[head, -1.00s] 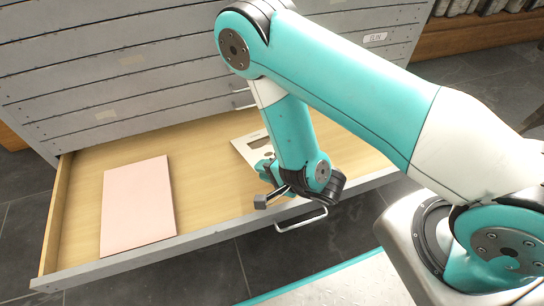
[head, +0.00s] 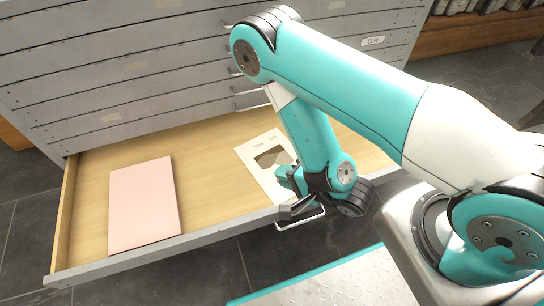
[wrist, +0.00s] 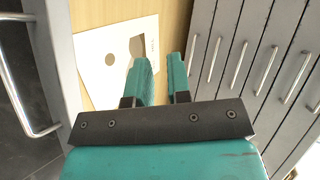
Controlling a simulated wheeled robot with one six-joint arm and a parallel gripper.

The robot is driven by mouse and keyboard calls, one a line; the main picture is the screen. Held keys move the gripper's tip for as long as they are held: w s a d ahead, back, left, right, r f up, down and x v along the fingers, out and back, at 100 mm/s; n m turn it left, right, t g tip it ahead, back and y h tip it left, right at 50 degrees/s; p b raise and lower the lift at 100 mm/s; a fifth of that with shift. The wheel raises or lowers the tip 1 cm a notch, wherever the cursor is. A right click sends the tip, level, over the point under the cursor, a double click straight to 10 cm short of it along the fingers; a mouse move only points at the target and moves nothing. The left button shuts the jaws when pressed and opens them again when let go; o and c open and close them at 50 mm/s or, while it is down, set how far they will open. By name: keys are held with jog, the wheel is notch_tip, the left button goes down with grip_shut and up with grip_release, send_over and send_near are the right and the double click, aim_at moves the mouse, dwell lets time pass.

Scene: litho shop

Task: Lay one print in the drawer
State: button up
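The drawer (head: 185,243) is pulled out of the grey cabinet, with a pale wooden floor inside. A print (head: 252,163), a cream sheet with a dark picture and small lettering, lies flat in the drawer right of the middle. It also shows in the wrist view (wrist: 95,62). My gripper (head: 290,190) is over the drawer's front edge, close to the print's near right corner, and hides part of the print. In the wrist view my gripper's two fingers (wrist: 160,68) stand apart with nothing between them; the print lies behind and left of them.
A flat pink sheet or folder (head: 143,205) lies in the left part of the drawer. Bare wood (head: 215,185) lies between it and the print. The drawer's metal handle (head: 300,220) sticks out at the front. Closed drawers (head: 130,65) rise behind; dark floor tiles lie in front.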

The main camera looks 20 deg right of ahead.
notch_tip(320, 180, up, 7)
jog(key=s+d+p, duration=0.1)
jog(key=s+p, duration=0.1)
jog(key=p, duration=0.5)
jog(key=shift+d, duration=0.2)
